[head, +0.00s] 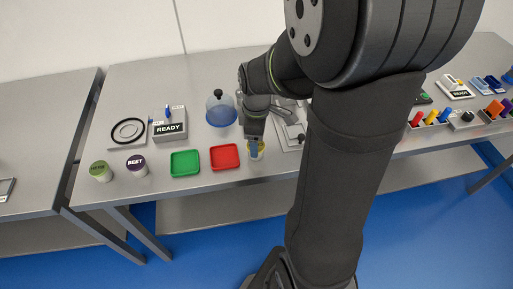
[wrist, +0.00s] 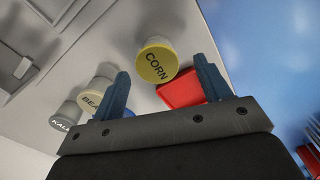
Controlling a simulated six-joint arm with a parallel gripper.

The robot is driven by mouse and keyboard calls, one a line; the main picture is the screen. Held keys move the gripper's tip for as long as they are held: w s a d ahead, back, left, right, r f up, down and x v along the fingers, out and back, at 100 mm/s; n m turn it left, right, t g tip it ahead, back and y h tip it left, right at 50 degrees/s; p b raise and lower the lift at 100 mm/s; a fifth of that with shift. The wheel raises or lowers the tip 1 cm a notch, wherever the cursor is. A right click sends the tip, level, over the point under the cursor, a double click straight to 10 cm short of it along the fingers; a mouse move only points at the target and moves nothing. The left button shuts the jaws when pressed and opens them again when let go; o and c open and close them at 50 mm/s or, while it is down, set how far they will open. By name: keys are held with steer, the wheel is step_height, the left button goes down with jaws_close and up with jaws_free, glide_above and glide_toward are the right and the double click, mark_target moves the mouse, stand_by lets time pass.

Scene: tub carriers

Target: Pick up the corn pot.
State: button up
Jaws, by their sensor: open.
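The corn pot has a yellow lid marked CORN; it stands upright in the wrist view (wrist: 156,62) at upper centre. In the head view the pot (head: 258,149) stands by the table's front edge, right of the red tray, partly hidden by my gripper. My gripper (head: 254,136) is over it, pointing down. In the wrist view the two blue fingers of my gripper (wrist: 161,66) are apart, one on each side of the lid in the picture. Nothing is held. I cannot tell how far above the lid the fingertips are.
A red tray (head: 224,157) and a green tray (head: 185,163) lie to the left. A BEET pot (head: 137,166) and a green-lidded pot (head: 100,172) stand farther left. The wrist view shows a partly hidden BEA-lettered pot (wrist: 90,97) and a KALE pot (wrist: 64,117) nearby.

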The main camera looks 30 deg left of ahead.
steer(key=shift+w+a+f, duration=0.1)
steer(key=shift+f, duration=1)
steer(key=shift+w+a+f, duration=0.1)
steer(key=shift+f, duration=0.95)
steer(key=c, duration=1)
steer(key=shift+r, duration=0.1)
